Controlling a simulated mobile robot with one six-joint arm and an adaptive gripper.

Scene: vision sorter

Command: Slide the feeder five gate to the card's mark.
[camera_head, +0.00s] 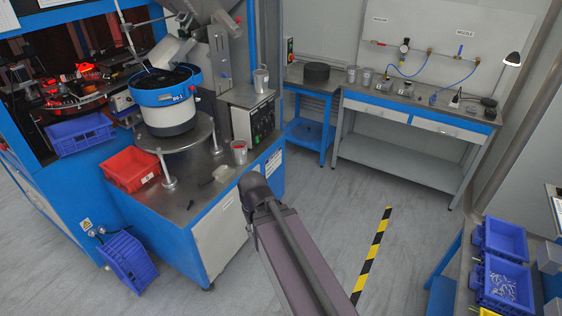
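A blue and white bowl feeder (163,117) stands on a round metal plate on the steel-topped bench at the left. The small marking on its rim seems to end in 5, but it is too small to read surely. A grey chute or hopper (205,11) hangs over the bowl, and a metal upright (219,62) stands to its right. I cannot tell which part is the gate. I cannot make out the card or its mark. My arm rises from the bottom middle and ends at a dark joint in front of the bench; my gripper does not show.
A control box (254,121) sits behind the cup. Blue bins (503,240) stand at the right. A workbench (420,106) lines the back wall. The grey floor between is free, with a yellow-black stripe (373,252).

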